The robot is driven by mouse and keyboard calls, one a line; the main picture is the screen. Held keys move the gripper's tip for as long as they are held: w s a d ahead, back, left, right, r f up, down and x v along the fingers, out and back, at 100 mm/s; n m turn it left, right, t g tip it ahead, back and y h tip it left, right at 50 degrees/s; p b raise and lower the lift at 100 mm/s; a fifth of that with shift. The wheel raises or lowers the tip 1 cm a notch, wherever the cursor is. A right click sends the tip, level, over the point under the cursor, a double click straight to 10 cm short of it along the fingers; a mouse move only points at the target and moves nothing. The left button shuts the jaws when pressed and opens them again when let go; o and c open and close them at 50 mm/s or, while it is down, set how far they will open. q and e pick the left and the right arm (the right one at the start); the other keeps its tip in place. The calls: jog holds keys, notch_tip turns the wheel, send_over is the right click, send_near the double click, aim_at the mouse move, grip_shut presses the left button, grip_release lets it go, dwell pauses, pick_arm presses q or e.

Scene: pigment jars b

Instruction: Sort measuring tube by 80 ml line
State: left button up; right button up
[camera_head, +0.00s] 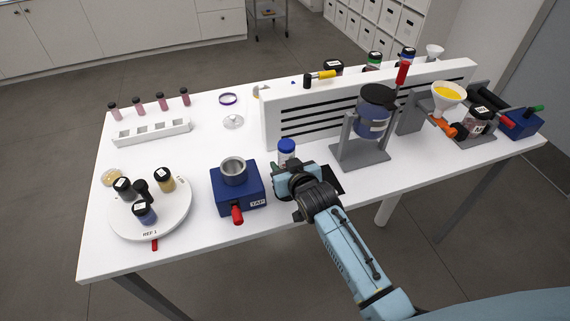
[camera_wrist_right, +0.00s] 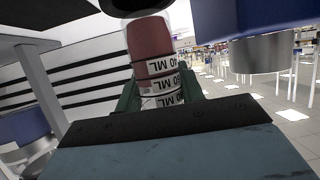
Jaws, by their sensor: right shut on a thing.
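The measuring tube (camera_head: 287,149) has a blue cap and a pale body. It stands beside the blue TAP block, and its lower part is hidden behind my right gripper (camera_head: 285,169). In the right wrist view the tube (camera_wrist_right: 151,45) lies between the green fingers of my right gripper (camera_wrist_right: 160,98), which is shut on it. Reddish-brown content fills the part at the top of that view. My left gripper is not in view.
The blue TAP block (camera_head: 238,194) with a metal cup (camera_head: 233,170) is left of my gripper. A round REF 1 turntable (camera_head: 150,232) holds several jars. A white rack (camera_head: 151,133) stands behind. A slotted white panel (camera_head: 365,105) and grey stand (camera_head: 360,155) are to the right.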

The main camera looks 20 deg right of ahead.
jog(key=shift+p, duration=0.7)
dwell(1.4)
jog(key=shift+f+b, duration=1.2)
jog(key=shift+f, duration=0.6)
jog(key=o, duration=1.2)
jog(key=v, duration=1.3)
jog(key=shift+r+p, duration=0.15)
jog(key=shift+p, duration=0.3)
jog(key=shift+s, duration=0.15)
